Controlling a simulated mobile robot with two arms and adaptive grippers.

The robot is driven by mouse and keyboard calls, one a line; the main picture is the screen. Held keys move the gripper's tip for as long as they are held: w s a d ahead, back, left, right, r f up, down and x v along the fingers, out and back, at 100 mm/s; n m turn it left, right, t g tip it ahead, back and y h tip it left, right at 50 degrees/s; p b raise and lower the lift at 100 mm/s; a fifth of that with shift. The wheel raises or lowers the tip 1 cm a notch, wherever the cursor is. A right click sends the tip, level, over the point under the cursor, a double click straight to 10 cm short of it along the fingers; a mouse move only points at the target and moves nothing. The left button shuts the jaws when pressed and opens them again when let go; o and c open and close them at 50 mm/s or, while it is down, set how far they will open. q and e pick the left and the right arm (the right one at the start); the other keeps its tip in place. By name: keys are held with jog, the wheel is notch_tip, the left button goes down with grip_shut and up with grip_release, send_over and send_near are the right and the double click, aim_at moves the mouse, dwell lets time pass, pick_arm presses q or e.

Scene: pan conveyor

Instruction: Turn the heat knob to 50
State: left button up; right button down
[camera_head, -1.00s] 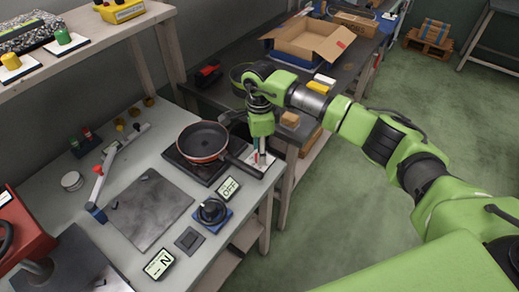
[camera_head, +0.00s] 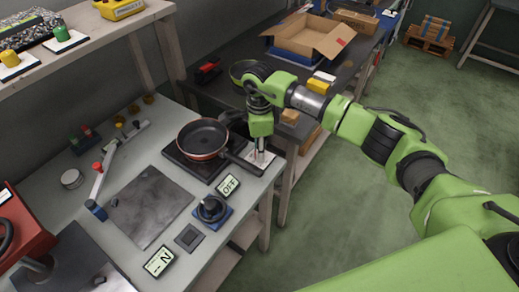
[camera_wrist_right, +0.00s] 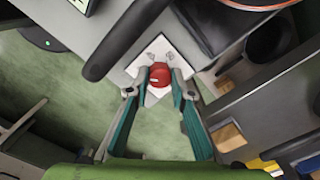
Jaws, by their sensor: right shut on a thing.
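My right gripper (camera_head: 259,150) points down over the white plate (camera_head: 255,162) at the table's right corner. In the right wrist view its two fingers are closed on a red round knob (camera_wrist_right: 160,75) that stands on the white plate (camera_wrist_right: 146,61). The fingers hide the knob in the head view. A small display (camera_head: 228,186) near the plate reads OFF. A black knob on a blue base (camera_head: 222,221) sits in front of that display. I cannot read a dial position on the red knob. My left gripper is not in view.
A black pan (camera_head: 203,137) stands on a dark burner (camera_head: 179,154) beside my gripper, its handle reaching toward it. A second display (camera_head: 159,262) and a flat dark plate (camera_head: 148,205) lie nearer. An open cardboard box (camera_head: 308,36) stands on the bench behind.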

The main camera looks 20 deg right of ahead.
jog(key=m+b, duration=0.1)
jog(key=m, duration=0.1)
jog(key=shift+m, duration=0.3)
jog(key=m+b, duration=0.1)
jog(key=m, duration=0.1)
jog(key=shift+m, duration=0.4)
jog(key=m+b, duration=0.1)
jog(key=m, duration=0.5)
jog(key=m+b, duration=0.1)
jog(key=m, duration=0.4)
jog(key=shift+m, duration=0.4)
jog(key=m, duration=0.5)
jog(key=shift+w+r+m, duration=0.1)
jog(key=shift+m, duration=0.3)
jog(key=c, duration=1.8)
grip_release()
